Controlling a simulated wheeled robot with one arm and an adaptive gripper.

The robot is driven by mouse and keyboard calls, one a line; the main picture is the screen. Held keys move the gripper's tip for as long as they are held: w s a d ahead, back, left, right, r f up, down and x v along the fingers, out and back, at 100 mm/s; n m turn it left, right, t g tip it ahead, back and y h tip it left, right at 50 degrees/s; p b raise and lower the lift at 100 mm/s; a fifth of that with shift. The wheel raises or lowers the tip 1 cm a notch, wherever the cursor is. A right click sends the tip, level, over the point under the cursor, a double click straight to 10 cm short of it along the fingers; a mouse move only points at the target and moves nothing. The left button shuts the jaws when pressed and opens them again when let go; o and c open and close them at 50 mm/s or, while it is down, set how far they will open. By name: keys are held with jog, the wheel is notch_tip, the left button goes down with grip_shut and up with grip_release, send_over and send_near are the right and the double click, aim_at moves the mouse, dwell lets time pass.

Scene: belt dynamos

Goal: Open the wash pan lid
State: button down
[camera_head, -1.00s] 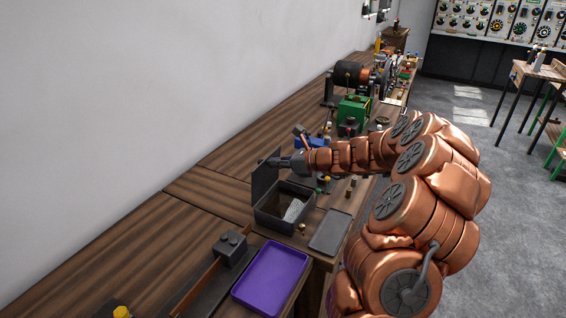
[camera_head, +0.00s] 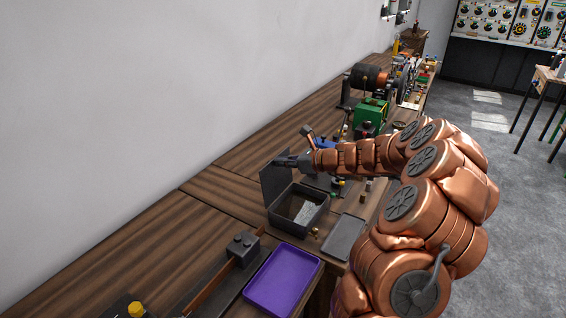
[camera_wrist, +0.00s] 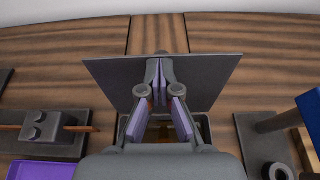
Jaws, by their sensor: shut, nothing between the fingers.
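The wash pan (camera_head: 297,222) is a dark grey box on the wooden bench, with a pale piece visible inside. Its lid (camera_head: 270,187) stands raised, roughly upright, along the pan's wall side. My gripper (camera_head: 277,162) is at the lid's upper part. In the wrist view, the lid (camera_wrist: 205,72) spans the middle as a wide dark plate. My gripper (camera_wrist: 160,88) has its fingertips together in front of the lid, with no object between them. Whether the fingertips touch the lid is unclear. My gripper hides much of the pan in the wrist view.
A purple tray (camera_head: 283,279) and a flat grey tray (camera_head: 343,237) lie near the pan. A dark block (camera_head: 243,248) sits to its left. A green machine (camera_head: 369,114) and a dark coil (camera_head: 369,78) stand further along the bench. Bare wood lies toward the wall.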

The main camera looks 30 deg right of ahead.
jog(key=shift+s, duration=0.1)
jog(key=s+d+r+b, duration=0.1)
jog(key=s+d+r, duration=0.4)
jog(key=s+r, duration=0.35)
jog(key=s+a+n+g+y, duration=0.2)
jog(key=s+a+n+g, duration=0.2)
jog(key=a+n, duration=0.75)
jog(key=s+a+f+n+g+h, duration=0.1)
jog(key=s+a+f+n+g, duration=0.15)
jog(key=s+a, duration=0.45)
jog(key=s+a+f+n+g+h, duration=0.1)
jog(key=s+a+n+g, duration=0.15)
jog(key=s+a, duration=0.4)
jog(key=s+d+f+n+g+h, duration=0.1)
jog(key=s+f+n+g+h, duration=0.1)
jog(key=s+n, duration=0.4)
jog(key=s+f+n+g+h, duration=0.2)
jog(key=s+f+n+h, duration=0.2)
jog(key=s, duration=1)
jog(key=shift+s+d+n+g+h, duration=0.35)
jog(key=shift+n+h, duration=0.25)
jog(key=shift+n, duration=1.05)
